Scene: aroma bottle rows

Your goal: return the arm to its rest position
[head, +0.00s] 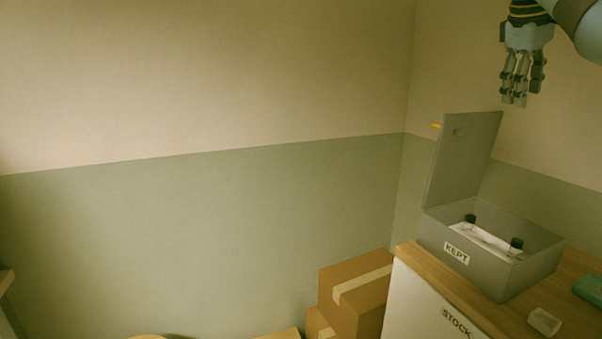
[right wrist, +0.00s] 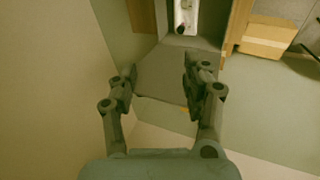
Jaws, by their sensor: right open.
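My right gripper (head: 515,95) hangs at the top right of the head view, fingers pointing down, above and apart from the grey box. Its fingers (right wrist: 158,80) stand apart and empty in the right wrist view. The grey box labelled KEPT (head: 432,236) stands on the wooden counter with its lid (head: 465,160) raised. Inside the box is a white insert (head: 487,238) with two dark-capped bottles, one (head: 470,218) at the left and one (head: 516,246) at the right. The lid also shows beyond the fingers in the right wrist view (right wrist: 165,72). My left gripper is out of view.
The wooden counter (head: 487,312) has a white front labelled STOCK (head: 457,322). A small white block (head: 544,321) and a teal object (head: 588,287) lie on it. Cardboard boxes (head: 353,298) stand left of the counter. The air around my right gripper is free.

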